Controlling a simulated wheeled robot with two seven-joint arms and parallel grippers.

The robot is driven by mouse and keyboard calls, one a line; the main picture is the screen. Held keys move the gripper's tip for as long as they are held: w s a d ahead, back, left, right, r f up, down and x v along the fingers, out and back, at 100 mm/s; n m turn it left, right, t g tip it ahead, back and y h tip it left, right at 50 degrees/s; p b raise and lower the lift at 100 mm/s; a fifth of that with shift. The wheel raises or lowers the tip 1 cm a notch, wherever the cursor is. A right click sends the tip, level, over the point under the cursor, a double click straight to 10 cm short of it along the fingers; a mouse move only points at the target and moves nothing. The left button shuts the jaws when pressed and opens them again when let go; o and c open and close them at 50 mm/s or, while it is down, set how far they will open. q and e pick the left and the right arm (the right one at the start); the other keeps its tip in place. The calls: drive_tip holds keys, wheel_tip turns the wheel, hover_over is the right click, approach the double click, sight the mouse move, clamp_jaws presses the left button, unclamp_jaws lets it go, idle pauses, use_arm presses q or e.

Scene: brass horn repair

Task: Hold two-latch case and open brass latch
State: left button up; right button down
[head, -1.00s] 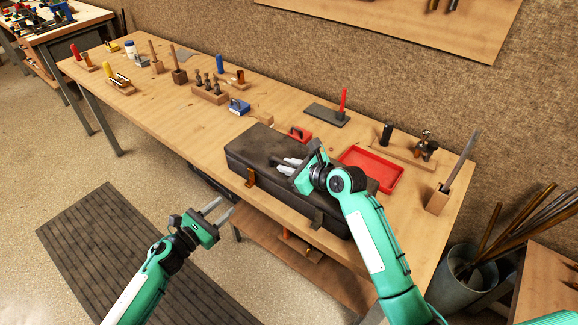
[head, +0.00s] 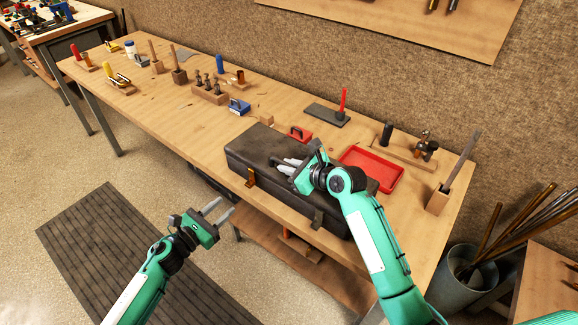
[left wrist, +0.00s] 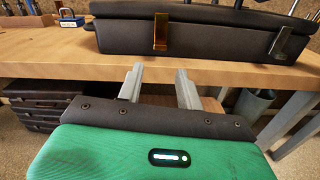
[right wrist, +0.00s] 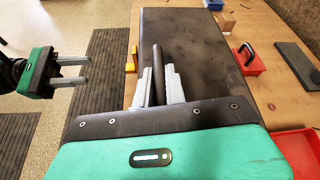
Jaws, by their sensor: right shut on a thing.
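The dark two-latch case (head: 262,150) lies on the workbench, its lid down. Its brass latch (head: 250,178) is on the front face; it also shows upright across the lid seam in the left wrist view (left wrist: 161,32). The second, grey latch (left wrist: 280,42) is further right on the same face. My right gripper (head: 284,166) is above the lid, shut on the case's dark handle (right wrist: 158,66), which stands between its fingers in the right wrist view. My left gripper (head: 223,211) is open and empty, in front of the case and apart from the brass latch.
A red tray (head: 392,180) lies right of the case. Tool blocks (head: 209,93) stand further left on the bench. The space before the bench's front edge is free around my left gripper.

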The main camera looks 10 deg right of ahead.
idle(0.4)
use_arm(q)
drive_tip(key=c, duration=0.5)
drive_tip(key=shift+s+d+n, duration=0.15)
drive_tip(key=shift+d+n, duration=0.05)
drive_tip(key=shift+n, duration=0.2)
clamp_jaws()
drive_tip(key=s+d+n+t+y, duration=0.1)
drive_tip(key=s+d+n, duration=0.2)
drive_tip(key=n, duration=0.7)
drive_tip(key=s+d+n+t+y, duration=0.1)
drive_tip(key=s+d+n+y, duration=0.1)
drive_tip(key=n, duration=0.9)
drive_tip(key=shift+s+d+t, duration=0.3)
drive_tip(key=shift+s+d, duration=0.2)
drive_tip(key=shift+s, duration=0.55)
